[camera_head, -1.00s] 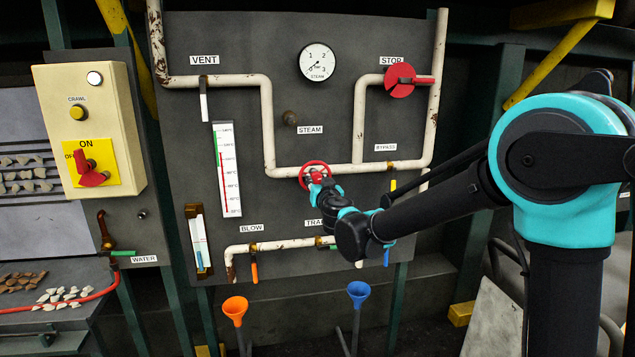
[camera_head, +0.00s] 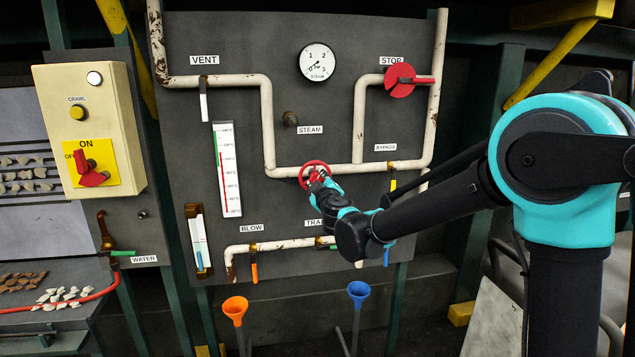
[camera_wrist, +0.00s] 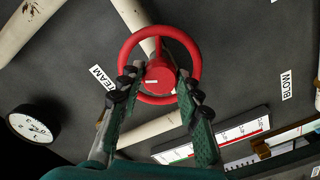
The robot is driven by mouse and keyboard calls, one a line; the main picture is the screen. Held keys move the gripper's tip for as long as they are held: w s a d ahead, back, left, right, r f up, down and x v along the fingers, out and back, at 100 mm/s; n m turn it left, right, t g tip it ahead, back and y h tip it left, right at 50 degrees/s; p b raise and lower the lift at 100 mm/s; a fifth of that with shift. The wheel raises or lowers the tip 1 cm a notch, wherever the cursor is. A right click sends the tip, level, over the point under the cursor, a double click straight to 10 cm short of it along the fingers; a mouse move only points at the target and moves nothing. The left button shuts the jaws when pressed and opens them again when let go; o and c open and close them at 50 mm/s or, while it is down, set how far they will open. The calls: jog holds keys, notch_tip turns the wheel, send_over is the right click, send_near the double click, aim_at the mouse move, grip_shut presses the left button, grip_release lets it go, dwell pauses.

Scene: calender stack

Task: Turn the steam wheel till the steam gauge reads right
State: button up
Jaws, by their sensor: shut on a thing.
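The red steam wheel (camera_head: 308,170) sits on the white pipe below the STEAM label; it also shows in the wrist view (camera_wrist: 128,48). My gripper (camera_wrist: 158,72) is shut on the wheel, its two fingers reaching inside the rim on either side of the red hub. In the head view my gripper (camera_head: 318,182) partly covers the wheel's lower right. The round white steam gauge (camera_head: 318,62) hangs above, with its needle toward the lower left, near the low end of the scale. The gauge also shows at the left of the wrist view (camera_wrist: 35,127), too small to read.
A red STOP handle (camera_head: 401,80) is at upper right and a yellow BYPASS lever (camera_head: 393,184) is right of the wheel. A tall thermometer (camera_head: 227,170) stands to the left. Orange (camera_head: 235,308) and blue (camera_head: 358,292) funnels stand below the panel.

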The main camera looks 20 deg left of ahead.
jog(key=m, duration=3.3)
dwell(0.5)
dwell(0.4)
jog(key=o, duration=1.2)
jog(key=shift+c, duration=0.2)
